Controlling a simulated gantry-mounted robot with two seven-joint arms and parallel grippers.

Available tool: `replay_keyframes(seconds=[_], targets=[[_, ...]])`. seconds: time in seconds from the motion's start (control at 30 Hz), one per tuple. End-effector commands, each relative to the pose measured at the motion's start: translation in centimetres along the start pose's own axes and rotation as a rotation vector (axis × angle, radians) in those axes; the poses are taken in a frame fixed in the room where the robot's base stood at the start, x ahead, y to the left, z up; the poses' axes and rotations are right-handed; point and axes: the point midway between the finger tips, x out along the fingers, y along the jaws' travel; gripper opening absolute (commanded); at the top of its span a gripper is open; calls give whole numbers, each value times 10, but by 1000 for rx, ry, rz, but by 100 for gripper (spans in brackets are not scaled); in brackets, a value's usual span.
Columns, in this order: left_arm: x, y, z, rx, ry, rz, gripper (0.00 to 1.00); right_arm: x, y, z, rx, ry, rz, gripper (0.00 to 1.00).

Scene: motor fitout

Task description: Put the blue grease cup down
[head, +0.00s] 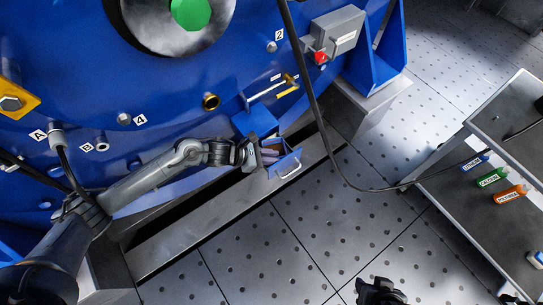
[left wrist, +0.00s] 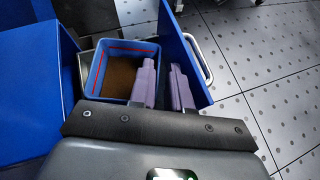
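The blue grease cup (left wrist: 97,76) is a square open box with a red line inside and brown contents. It stands in a blue drawer (left wrist: 172,36) with a pale handle, which also shows in the head view (head: 290,160). My left gripper (head: 272,156) is over the drawer. In the left wrist view its purple fingers (left wrist: 164,78) point down with a narrow gap between them. One finger overlaps the cup's right side and the other is outside it. The lower part of the cup is hidden. My right gripper (head: 381,291) is at the bottom edge, its fingers unclear.
The blue motor housing (head: 240,75) fills the upper left. A grey box with a red knob (head: 320,57) is on it. A black cable (head: 318,115) hangs down and runs to a grey cart (head: 480,220) with blue, green and orange bottles (head: 492,178). The perforated floor between is clear.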

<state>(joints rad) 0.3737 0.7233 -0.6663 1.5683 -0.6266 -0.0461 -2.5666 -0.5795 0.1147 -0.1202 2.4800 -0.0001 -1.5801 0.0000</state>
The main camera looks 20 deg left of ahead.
Motion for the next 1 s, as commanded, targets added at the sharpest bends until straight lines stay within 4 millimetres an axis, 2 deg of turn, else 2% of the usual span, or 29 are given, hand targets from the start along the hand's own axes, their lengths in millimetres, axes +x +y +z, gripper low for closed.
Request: replay_keyframes(seconds=[0.3,0.5,1.0], targets=[[-47,1,2,1,5,1,17,-25,3,-8,-10,-1,8,43],[-68,0,1,1,3,1,17,-34,4,-10,-10,-1,8,43],[-74,0,0,0,1,0,17,-35,1,-11,-1,0,1,43]])
